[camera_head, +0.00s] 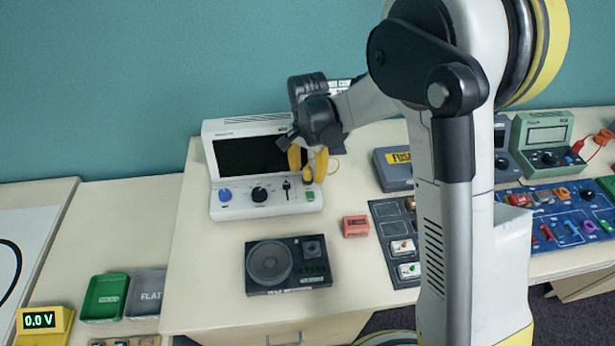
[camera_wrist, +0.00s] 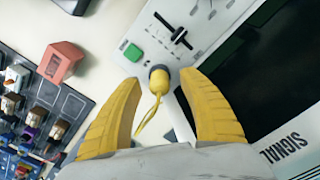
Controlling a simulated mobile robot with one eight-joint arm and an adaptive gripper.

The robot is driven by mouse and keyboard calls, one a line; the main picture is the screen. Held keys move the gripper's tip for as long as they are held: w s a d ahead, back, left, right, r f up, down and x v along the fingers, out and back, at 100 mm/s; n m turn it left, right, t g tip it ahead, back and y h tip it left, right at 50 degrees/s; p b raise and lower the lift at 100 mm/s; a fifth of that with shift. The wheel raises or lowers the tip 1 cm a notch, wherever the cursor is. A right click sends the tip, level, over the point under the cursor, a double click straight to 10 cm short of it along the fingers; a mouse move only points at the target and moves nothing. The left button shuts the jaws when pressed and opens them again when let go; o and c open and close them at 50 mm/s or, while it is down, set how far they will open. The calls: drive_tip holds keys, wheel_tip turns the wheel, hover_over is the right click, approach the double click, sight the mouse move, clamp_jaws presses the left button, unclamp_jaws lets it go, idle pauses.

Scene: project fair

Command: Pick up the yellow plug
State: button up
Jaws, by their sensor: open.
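The yellow plug (camera_wrist: 180,104) sits in a dark round socket on the front of the white signal device, with a thin yellow cord hanging from it. In the head view the plug (camera_head: 308,174) shows just below my gripper. My gripper (camera_wrist: 162,90) is open, its two yellow fingers on either side of the plug with gaps to both. In the head view my gripper (camera_head: 308,160) is in front of the dark screen of the signal device (camera_head: 215,170). The fingers partly cover the device's right side there.
A red block (camera_head: 355,226) and a dark speaker box (camera_head: 288,265) lie on the table in front of the device. A grey component tray (camera_head: 377,211) and a blue board (camera_head: 560,212) are to the right.

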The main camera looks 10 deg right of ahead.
clamp_jaws()
drive_tip(key=shift+r, duration=0.15)
